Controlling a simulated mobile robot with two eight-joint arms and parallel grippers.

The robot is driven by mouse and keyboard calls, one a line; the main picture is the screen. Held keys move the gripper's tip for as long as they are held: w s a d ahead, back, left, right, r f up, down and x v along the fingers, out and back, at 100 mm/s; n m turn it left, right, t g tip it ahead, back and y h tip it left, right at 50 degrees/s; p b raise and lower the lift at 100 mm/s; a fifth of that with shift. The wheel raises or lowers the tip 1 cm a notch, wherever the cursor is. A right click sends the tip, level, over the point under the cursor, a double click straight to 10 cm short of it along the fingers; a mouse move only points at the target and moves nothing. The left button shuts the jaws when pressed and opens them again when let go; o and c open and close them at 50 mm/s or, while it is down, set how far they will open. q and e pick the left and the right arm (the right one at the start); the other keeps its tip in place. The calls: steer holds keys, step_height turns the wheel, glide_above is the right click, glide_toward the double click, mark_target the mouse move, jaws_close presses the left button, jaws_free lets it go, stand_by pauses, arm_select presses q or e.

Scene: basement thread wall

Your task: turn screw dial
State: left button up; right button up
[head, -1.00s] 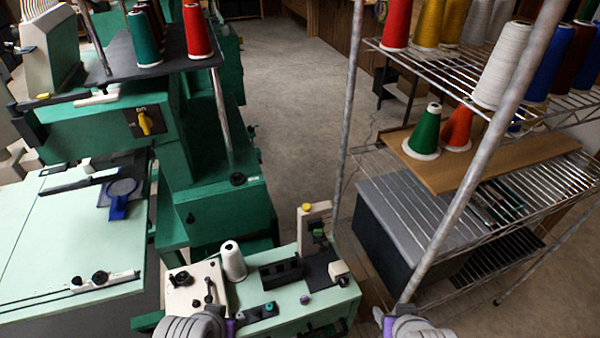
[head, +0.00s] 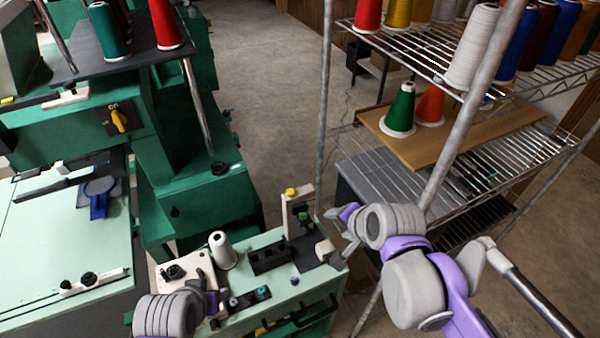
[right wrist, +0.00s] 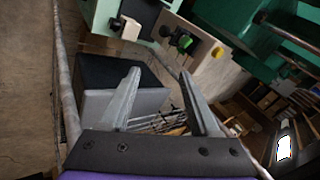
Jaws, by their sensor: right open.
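I cannot tell which knob is the screw dial. On the pale green bench (head: 270,292) I see a black knob (head: 174,271), a teal knob (head: 262,293) and a small purple knob (head: 295,281). A cream upright bracket (head: 297,213) carries a yellow knob (head: 290,191), also visible in the right wrist view (right wrist: 165,31). My right gripper (head: 343,222) is right of the bracket, apart from the knobs; in the right wrist view its fingers (right wrist: 160,76) are spread and empty. My left gripper (head: 213,308) is low over the bench's front left; its jaws are not clear.
A wire shelf (head: 510,155) with thread cones stands close on the right, its metal post (head: 325,105) near my right arm. A white cone (head: 222,250) stands on the bench. Green machinery (head: 205,205) is behind left. Floor (head: 265,75) is clear between.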

steer(key=w+a+r+m+y, duration=0.2)
steer(key=w+a+r+m, duration=0.3)
steer(key=w+a+m, duration=0.3)
steer(key=w+m, duration=0.1)
steer(key=w, duration=0.2)
steer(key=shift+a+t, duration=0.15)
steer(key=shift+t, duration=0.15)
